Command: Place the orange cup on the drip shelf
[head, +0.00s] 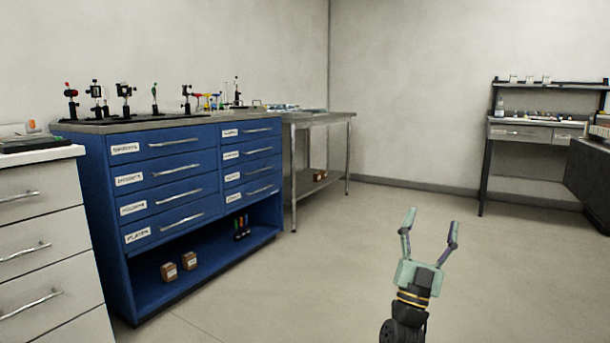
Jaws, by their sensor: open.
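My gripper (433,217) is raised over open floor at the lower right of the head view. Its two fingers are spread and nothing is between them. It is far from every bench. A small orange object (31,126) stands at the back of the white counter at the far left; it is too small to tell whether it is the orange cup. Another small orange patch (599,131) shows at the right edge, also unclear. I cannot make out which thing is the drip shelf.
A blue drawer cabinet (170,177) bears several optical mounts. A metal table (342,115) stands beyond it. A desk (505,133) with an upper shelf stands at the back right, near a dark unit (588,180) at the right edge. The floor (340,260) between is clear.

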